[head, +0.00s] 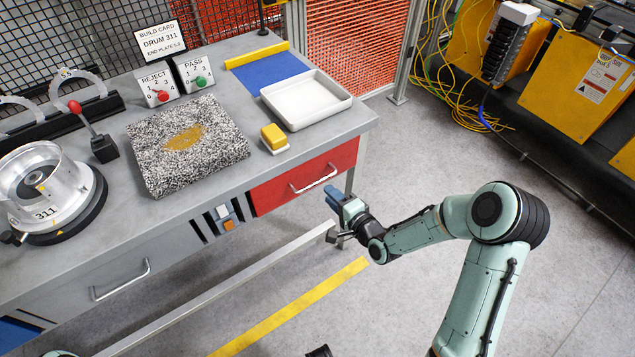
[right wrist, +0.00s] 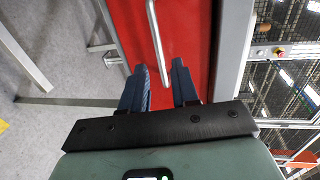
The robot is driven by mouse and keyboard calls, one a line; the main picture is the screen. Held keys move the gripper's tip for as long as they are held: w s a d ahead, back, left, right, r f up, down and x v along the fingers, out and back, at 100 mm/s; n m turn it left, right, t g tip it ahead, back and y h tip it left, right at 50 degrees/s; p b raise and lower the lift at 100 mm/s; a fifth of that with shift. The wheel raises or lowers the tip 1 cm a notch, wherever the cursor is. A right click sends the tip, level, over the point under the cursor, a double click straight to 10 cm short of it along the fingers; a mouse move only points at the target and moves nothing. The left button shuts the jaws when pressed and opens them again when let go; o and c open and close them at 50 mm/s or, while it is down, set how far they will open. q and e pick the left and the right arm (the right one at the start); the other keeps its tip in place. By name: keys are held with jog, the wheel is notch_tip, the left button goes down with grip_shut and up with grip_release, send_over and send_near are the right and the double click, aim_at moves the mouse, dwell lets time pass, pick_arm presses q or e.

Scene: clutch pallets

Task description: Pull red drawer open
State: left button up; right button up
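The red drawer (head: 272,194) is shut, flush in the front of the grey workbench at its right end. Its silver bar handle (head: 314,180) runs along the front. My right gripper (head: 331,197) is just in front of and below the handle's right end in the head view. In the right wrist view, the gripper (right wrist: 160,70) is open, its two blue fingers pointing at the red drawer front (right wrist: 188,30). The handle (right wrist: 157,40) shows in the gap between the fingers; neither finger is seen gripping it. My left gripper is not in view.
On the bench (head: 215,80) are a white tray (head: 308,99), a yellow block (head: 273,137), a speckled slab (head: 215,155) and a metal drum (head: 42,190). A rail (head: 240,283) runs low in front.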

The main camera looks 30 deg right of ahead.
aim_at(318, 183)
jog(key=x, duration=0.8)
jog(key=shift+w+f, duration=0.1)
jog(key=shift+c, duration=0.3)
grip_shut()
